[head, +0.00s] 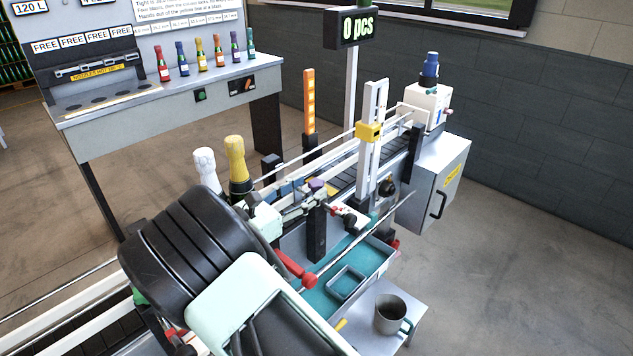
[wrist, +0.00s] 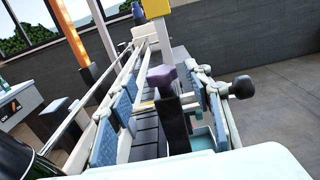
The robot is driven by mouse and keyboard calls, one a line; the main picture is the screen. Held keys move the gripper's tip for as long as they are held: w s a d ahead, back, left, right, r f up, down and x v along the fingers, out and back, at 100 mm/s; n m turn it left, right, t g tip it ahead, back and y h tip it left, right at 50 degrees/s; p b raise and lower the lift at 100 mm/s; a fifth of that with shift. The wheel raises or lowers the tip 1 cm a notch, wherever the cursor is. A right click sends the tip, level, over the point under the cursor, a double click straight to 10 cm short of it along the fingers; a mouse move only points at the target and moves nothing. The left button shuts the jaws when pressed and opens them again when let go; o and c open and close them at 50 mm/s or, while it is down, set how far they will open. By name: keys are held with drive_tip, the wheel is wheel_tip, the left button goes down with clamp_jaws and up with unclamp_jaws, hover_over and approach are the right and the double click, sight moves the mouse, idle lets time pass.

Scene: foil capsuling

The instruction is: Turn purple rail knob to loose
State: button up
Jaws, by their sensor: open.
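The purple rail knob (head: 317,184) sits on top of a black upright post (head: 316,235) beside the conveyor. The pale edge along the bottom of the wrist view appears to be my own. Nothing is seen held. I cannot read the knob's loose or tight setting.
Two foil-topped bottles, white (head: 204,162) and gold (head: 237,160), stand just behind my gripper. A black round knob (wrist: 242,87) sticks out at right. A red lever (head: 297,272), teal tray (head: 378,262) and grey mug (head: 391,314) are in front. A white column (head: 372,140) rises beyond.

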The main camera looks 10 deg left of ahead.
sight(311, 187)
drive_tip(key=shift+x, duration=1.95)
drive_tip(key=c, duration=1.1)
drive_tip(key=shift+s, duration=0.1)
drive_tip(key=shift+c, duration=0.4)
